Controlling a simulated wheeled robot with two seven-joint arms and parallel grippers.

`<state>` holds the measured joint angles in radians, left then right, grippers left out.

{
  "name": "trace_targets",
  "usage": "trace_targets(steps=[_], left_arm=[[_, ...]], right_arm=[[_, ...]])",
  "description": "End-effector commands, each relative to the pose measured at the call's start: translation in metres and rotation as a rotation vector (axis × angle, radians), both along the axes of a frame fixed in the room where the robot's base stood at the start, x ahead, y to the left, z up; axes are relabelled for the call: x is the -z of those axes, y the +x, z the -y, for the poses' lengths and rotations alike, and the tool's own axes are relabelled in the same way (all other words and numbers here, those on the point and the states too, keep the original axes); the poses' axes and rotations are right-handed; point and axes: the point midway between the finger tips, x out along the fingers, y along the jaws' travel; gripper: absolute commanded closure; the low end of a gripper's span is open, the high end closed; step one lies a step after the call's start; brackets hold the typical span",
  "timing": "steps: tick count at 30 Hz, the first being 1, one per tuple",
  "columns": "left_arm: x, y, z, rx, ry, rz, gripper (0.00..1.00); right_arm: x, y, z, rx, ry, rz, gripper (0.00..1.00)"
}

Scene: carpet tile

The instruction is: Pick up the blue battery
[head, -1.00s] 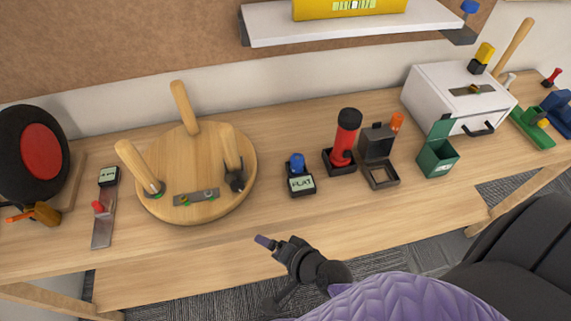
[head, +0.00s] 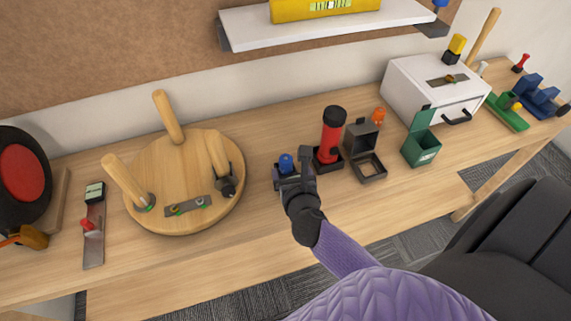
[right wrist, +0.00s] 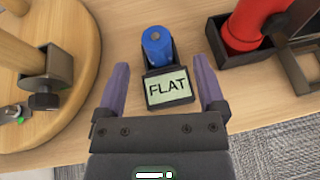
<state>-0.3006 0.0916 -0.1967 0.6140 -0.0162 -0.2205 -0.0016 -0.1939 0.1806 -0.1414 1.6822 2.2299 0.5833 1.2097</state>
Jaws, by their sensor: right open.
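The blue battery (head: 286,163) stands upright in a small black holder on the wooden workbench, beside the red flashlight. In the right wrist view the blue battery (right wrist: 157,46) sits behind a display reading "FLAT" (right wrist: 168,88). My right gripper (head: 292,170) is at the holder in the head view, covering part of it. In the right wrist view my right gripper (right wrist: 162,82) is open, with one purple finger on each side of the display and the battery ahead, between the lines of the fingers. Nothing is held. My left gripper is not in view.
A round wooden stool top with legs (head: 185,215) lies left of the battery. The red flashlight (head: 332,135) in its black holder stands close on the right, with a grey open box (head: 360,140) and a green bin (head: 421,148) beyond. The bench front is clear.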

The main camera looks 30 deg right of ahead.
Motion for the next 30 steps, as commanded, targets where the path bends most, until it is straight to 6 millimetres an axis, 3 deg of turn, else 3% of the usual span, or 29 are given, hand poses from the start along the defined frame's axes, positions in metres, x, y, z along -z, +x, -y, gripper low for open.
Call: trace_targets(steps=[9, 16, 27, 29, 30], left_arm=[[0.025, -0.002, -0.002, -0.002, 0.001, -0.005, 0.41], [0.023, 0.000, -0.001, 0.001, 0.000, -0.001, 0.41], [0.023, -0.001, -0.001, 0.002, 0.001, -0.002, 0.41], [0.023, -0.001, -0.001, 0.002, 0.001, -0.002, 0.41], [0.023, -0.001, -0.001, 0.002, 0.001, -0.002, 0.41]], right_arm=[[0.025, 0.048, 0.016, -0.002, -0.003, 0.000, 0.11], [0.024, 0.050, 0.017, -0.003, -0.003, -0.001, 0.11], [0.024, 0.050, 0.016, -0.004, -0.004, -0.001, 0.87], [0.024, 0.050, 0.016, -0.004, -0.004, -0.001, 1.00], [0.024, 0.050, 0.016, -0.004, -0.004, -0.001, 1.00]])
